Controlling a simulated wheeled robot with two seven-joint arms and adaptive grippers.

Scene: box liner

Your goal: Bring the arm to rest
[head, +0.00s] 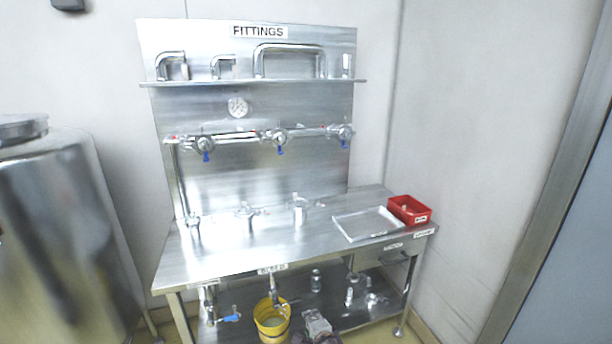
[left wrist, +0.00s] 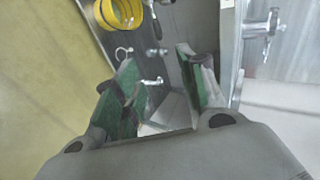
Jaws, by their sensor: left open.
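My left gripper (left wrist: 158,92) is open in the left wrist view, its two green-padded fingers apart. Nothing is held between them. In the head view a grey shape at the bottom middle, just right of the yellow bucket (head: 272,322), appears to be my left gripper (head: 318,326), low in front of the bench; its fingers are not clear there. The bucket also shows in the left wrist view (left wrist: 104,14), beyond the fingers and to the left. My right gripper is in neither view.
A steel bench (head: 225,262) with a backboard of valves stands ahead. On it are a shallow tray (head: 345,228) and a red bin (head: 422,218). Small fittings lie on its lower shelf. A steel tank (head: 50,230) stands at left. Yellow floor (left wrist: 40,80) is clear in the wrist view.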

